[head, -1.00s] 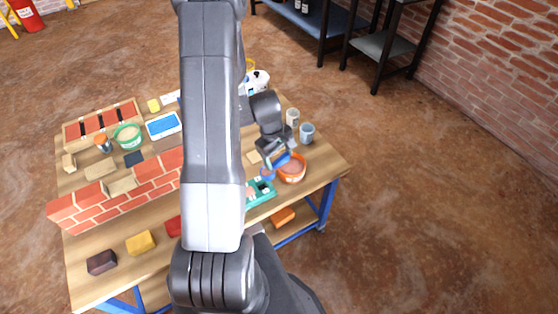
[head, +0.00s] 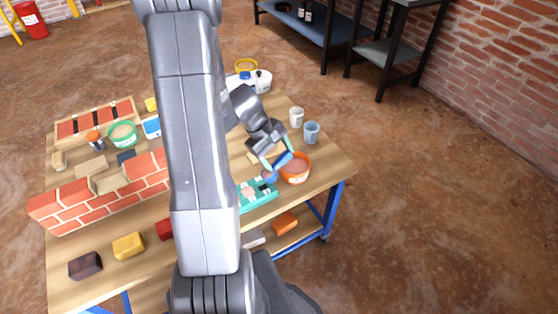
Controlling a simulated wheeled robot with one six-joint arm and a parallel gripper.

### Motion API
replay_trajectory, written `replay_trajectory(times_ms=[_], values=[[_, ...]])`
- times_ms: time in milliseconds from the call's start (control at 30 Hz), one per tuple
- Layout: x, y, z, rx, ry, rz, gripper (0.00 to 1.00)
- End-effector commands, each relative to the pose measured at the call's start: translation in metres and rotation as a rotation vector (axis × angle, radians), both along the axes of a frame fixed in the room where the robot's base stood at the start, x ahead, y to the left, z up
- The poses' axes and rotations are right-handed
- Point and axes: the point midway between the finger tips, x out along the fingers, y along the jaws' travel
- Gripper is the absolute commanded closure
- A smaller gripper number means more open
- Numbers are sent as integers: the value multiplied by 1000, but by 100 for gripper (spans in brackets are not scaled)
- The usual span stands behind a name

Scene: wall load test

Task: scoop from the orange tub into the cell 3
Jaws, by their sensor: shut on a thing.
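The orange tub (head: 296,178) stands near the right edge of the wooden table, with a brownish fill inside. My gripper (head: 276,158) is shut on a blue-handled scoop (head: 283,161) just left of the tub's rim. A small blue part (head: 270,177) shows below the handle; I cannot tell whether it is the scoop's bowl. The teal tray with cells (head: 262,201) lies left of and in front of the tub. Some cells hold pinkish or dark contents. My arm hides the tray's left side, and I cannot tell which cell is cell 3.
Two cups, one pale (head: 296,117) and one blue-grey (head: 311,132), stand behind the tub. A brick wall piece (head: 100,200) and a green tub (head: 123,134) are on the left. The table's right edge is close to the tub.

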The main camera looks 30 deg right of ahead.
Motion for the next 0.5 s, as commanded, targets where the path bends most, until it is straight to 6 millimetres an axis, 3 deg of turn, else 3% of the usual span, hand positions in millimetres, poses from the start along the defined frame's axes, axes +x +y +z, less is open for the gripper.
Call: replay_trajectory(times_ms=[500], values=[[7,12,-16,-237,133,4,52]])
